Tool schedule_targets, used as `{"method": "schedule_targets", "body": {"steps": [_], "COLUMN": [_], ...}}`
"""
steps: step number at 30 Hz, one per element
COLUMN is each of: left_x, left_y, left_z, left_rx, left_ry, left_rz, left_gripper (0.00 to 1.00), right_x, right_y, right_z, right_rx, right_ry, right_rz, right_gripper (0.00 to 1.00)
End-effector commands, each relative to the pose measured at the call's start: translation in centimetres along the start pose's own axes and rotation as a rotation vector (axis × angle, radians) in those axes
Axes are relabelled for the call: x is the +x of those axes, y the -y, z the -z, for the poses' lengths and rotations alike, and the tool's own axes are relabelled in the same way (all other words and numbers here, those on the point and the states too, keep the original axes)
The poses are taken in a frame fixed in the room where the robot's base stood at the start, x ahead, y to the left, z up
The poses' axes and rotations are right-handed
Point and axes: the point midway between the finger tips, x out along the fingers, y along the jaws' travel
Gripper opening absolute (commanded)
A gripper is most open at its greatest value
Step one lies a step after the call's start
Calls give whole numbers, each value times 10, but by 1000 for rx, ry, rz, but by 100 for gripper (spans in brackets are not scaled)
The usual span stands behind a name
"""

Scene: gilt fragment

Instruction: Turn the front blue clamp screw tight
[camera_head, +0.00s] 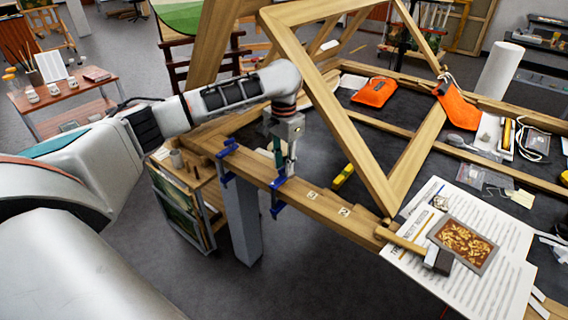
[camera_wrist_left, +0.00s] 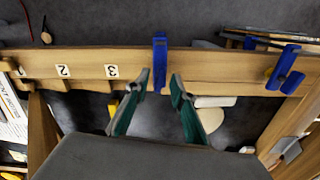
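Two blue clamps sit on the near rail of the wooden frame. The nearer, right-hand one (camera_head: 276,185) hangs over the rail's edge, and in the left wrist view it stands upright across the rail (camera_wrist_left: 160,48). The other clamp (camera_head: 227,150) is further left along the rail; it shows at the right of the wrist view (camera_wrist_left: 285,68). My left gripper (camera_head: 288,170) points down beside the nearer clamp. In the wrist view its green-and-grey fingers (camera_wrist_left: 161,80) are apart, with the clamp's lower end just beyond the gap. No grip shows. My right gripper is not in view.
A large wooden frame (camera_head: 330,105) leans over the dark worktable, right of my left gripper. Orange bags (camera_head: 375,91), a yellow tool (camera_head: 343,176), a hammer (camera_head: 438,257) and printed sheets (camera_head: 470,285) lie around. A small wooden cart (camera_head: 185,180) stands below left. Numbered tags mark the rail.

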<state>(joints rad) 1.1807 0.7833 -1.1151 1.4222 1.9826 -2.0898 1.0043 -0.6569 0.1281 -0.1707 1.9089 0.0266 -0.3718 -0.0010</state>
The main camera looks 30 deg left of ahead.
Motion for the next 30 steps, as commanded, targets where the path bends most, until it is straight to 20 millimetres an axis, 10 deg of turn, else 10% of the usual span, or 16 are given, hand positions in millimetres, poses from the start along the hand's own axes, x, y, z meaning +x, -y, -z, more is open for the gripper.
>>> {"method": "schedule_targets", "body": {"steps": [3,6,30], "left_x": [0,0,-2], "left_y": [0,0,0], "left_z": [0,0,0], "left_rx": [0,0,280], "left_ry": [0,0,-1], "left_rz": [0,0,2], "left_gripper": [24,0,0], "right_x": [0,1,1], "right_y": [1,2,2], "right_z": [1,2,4], "right_rx": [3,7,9], "right_ry": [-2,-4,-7], "right_rz": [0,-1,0], "right_gripper": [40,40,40]}}
